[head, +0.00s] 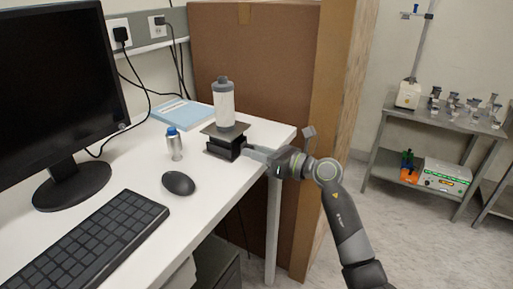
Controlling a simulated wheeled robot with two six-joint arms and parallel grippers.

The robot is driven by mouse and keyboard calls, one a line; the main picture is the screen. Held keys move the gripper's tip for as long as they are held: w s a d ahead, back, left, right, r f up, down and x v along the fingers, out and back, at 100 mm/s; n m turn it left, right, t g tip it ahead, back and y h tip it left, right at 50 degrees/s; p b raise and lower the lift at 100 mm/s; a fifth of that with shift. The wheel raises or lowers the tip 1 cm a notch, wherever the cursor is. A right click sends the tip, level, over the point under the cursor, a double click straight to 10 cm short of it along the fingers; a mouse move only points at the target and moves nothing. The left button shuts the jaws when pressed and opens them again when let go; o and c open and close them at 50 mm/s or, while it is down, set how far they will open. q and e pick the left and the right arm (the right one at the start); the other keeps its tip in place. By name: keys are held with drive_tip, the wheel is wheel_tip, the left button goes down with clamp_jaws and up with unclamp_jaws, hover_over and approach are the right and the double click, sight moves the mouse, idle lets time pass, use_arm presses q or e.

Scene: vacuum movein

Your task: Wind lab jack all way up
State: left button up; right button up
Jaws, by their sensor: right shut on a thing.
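The lab jack (224,149) is a small dark stand near the right end of the white desk. Its flat top plate (222,131) sits a short way above the base. A white bottle with a grey cap (225,104) stands upright on the plate. My right gripper (252,152) reaches in from the right, at the jack's right side. It is shut on the jack's knob, which the fingers hide. My left gripper is not in view.
A black mouse (178,183), a keyboard (87,242) and a monitor (58,95) are on the desk (212,199). A blue book (183,112) lies behind. A large cardboard box (265,70) stands close behind the desk.

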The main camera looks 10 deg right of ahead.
drive_tip(key=o, duration=1)
drive_tip(key=b+v, duration=0.2)
drive_tip(key=v, duration=1.5)
drive_tip(key=shift+s+d, duration=0.15)
